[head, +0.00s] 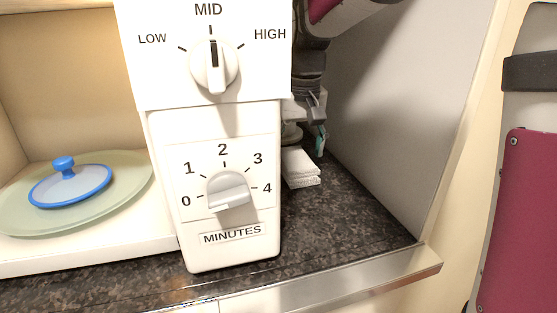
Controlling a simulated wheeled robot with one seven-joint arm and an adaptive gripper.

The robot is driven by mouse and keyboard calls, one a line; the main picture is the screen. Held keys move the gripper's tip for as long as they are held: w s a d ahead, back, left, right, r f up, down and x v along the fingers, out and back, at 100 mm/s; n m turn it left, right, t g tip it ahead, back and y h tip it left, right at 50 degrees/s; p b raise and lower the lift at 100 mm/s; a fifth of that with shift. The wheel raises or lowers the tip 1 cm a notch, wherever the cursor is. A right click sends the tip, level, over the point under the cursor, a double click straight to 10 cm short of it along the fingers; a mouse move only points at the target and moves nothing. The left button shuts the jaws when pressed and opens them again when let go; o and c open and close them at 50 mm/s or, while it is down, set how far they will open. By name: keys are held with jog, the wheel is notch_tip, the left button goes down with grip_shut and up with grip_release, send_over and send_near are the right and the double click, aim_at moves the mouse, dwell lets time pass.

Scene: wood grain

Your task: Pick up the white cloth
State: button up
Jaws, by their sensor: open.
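The white cloth (300,167) lies folded on the dark speckled counter, just right of the microwave's control panel. Its left part is hidden behind the panel. My gripper (307,141) is behind and just above the cloth, pointing down, beside the grey side wall. One fingertip with a teal part shows at the right of the cloth; the other side is partly hidden by the panel. My gripper is open, and the cloth lies on the counter. I cannot tell whether the fingers touch it.
The microwave panel (215,240) with two knobs stands close at the left. A grey wall (400,110) bounds the right. The counter (345,215) is clear in front of the cloth. A blue-rimmed lid (70,185) sits on a pale green plate (120,200) at far left.

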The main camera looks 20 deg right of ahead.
jog(key=shift+w+f, duration=0.1)
jog(key=shift+f, duration=0.85)
jog(key=c, duration=1.2)
jog(key=shift+o, duration=0.2)
jog(key=shift+r, duration=0.5)
notch_tip(320, 180, up, 3)
jog(key=shift+f, duration=0.1)
jog(key=s, duration=1)
jog(key=s+r+b, duration=0.1)
jog(key=s, duration=0.5)
jog(key=shift+r, duration=0.1)
